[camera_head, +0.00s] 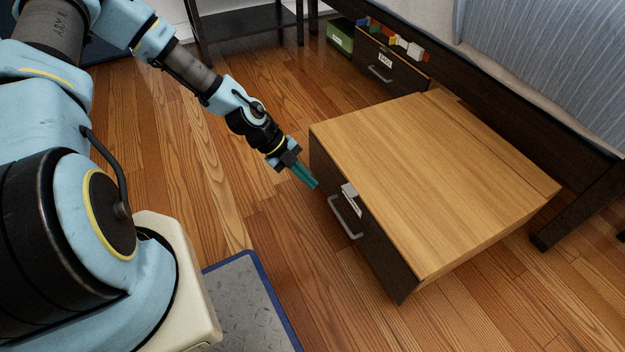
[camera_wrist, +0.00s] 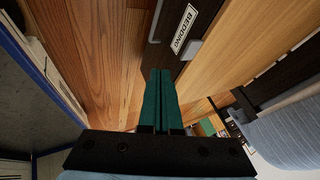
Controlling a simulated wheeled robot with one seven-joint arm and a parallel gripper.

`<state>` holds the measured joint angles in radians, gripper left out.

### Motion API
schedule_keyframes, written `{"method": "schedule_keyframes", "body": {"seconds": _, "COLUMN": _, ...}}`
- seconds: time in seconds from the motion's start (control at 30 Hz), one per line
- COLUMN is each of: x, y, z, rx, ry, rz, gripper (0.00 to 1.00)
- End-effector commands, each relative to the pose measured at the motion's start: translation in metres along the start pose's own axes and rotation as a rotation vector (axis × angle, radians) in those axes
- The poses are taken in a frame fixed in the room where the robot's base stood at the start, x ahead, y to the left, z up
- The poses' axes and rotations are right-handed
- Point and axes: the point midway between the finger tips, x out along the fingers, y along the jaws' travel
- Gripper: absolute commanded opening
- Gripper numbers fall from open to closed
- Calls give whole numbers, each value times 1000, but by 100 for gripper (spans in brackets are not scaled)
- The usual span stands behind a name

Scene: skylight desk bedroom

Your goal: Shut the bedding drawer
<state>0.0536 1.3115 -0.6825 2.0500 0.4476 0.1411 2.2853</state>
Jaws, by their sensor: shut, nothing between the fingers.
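The bedding drawer (camera_head: 430,180) sticks out from under the bed, with a light wood top and a dark front. Its dark front panel (camera_head: 375,245) carries a grey bar handle (camera_head: 346,218) and a white label (camera_head: 350,192). In the wrist view the label (camera_wrist: 184,28) reads "BEDDING". My gripper (camera_head: 314,185) has teal fingers and is shut and empty. It is beside the left end of the drawer front, a little left of the handle. In the wrist view the fingertips (camera_wrist: 159,72) overlap the dark front; I cannot tell whether they touch it.
A second drawer (camera_head: 388,68) with a label and handle sits further back under the bed, holding colourful items. A green box (camera_head: 341,37) is beside it. A dark bed leg (camera_head: 580,208) stands at the right. Wood floor in front of the drawer is clear.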

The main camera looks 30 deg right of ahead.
Motion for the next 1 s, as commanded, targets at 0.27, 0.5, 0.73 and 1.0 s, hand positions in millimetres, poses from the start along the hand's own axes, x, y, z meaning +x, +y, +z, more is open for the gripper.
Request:
{"method": "schedule_keyframes", "body": {"seconds": 0.27, "x": 62, "y": 2, "z": 0, "rx": -1, "ry": 4, "rz": 4, "gripper": 0}}
{"method": "schedule_keyframes", "body": {"seconds": 0.5, "x": 86, "y": -21, "z": 1, "rx": 0, "ry": -1, "rz": 1, "gripper": 0}}
{"method": "schedule_keyframes", "body": {"seconds": 0.73, "x": 92, "y": -34, "z": 0, "rx": -3, "ry": 0, "rz": 2, "gripper": 0}}
{"method": "schedule_keyframes", "body": {"seconds": 1.0, "x": 92, "y": -34, "z": 0, "rx": -3, "ry": 0, "rz": 2, "gripper": 0}}
